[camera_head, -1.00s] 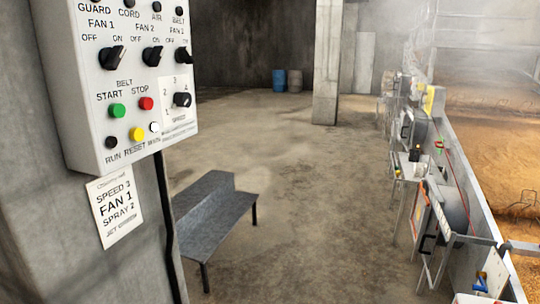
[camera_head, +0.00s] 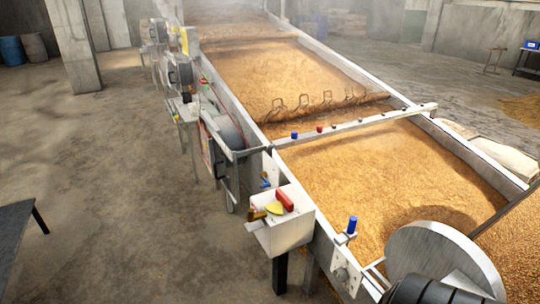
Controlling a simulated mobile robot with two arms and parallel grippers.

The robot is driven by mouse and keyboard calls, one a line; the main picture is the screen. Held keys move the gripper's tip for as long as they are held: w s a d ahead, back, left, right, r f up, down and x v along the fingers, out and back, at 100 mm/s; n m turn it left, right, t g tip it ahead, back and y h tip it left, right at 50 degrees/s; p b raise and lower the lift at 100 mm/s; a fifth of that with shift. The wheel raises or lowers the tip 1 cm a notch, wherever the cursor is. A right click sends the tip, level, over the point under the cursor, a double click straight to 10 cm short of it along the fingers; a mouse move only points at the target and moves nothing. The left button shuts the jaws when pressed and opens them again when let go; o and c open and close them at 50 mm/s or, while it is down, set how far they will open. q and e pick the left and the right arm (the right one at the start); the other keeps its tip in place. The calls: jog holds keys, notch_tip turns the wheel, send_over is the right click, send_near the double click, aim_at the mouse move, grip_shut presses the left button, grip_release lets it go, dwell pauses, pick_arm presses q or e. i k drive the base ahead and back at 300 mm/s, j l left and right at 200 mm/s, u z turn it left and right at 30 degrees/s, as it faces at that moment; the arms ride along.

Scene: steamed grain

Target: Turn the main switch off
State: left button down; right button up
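No switch labelled as the main switch can be made out in the head view. A pale box (camera_head: 284,236) is fixed to the near left corner of the grain bed, with a red block (camera_head: 285,201) and a yellow piece (camera_head: 273,209) on its top; I cannot tell whether these are a switch. A small grey plate (camera_head: 341,270) with a round fitting sits on the bed's near end, below a blue knob (camera_head: 351,226). Neither of my grippers is in view.
A long metal-walled bed of grain (camera_head: 370,180) fills the middle and right. A large grey disc (camera_head: 440,262) and a dark ribbed cylinder (camera_head: 422,290) stand at its near end.

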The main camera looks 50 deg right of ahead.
aim_at(276, 208)
jog(key=z, duration=1.55)
jog(key=i+j, duration=0.05)
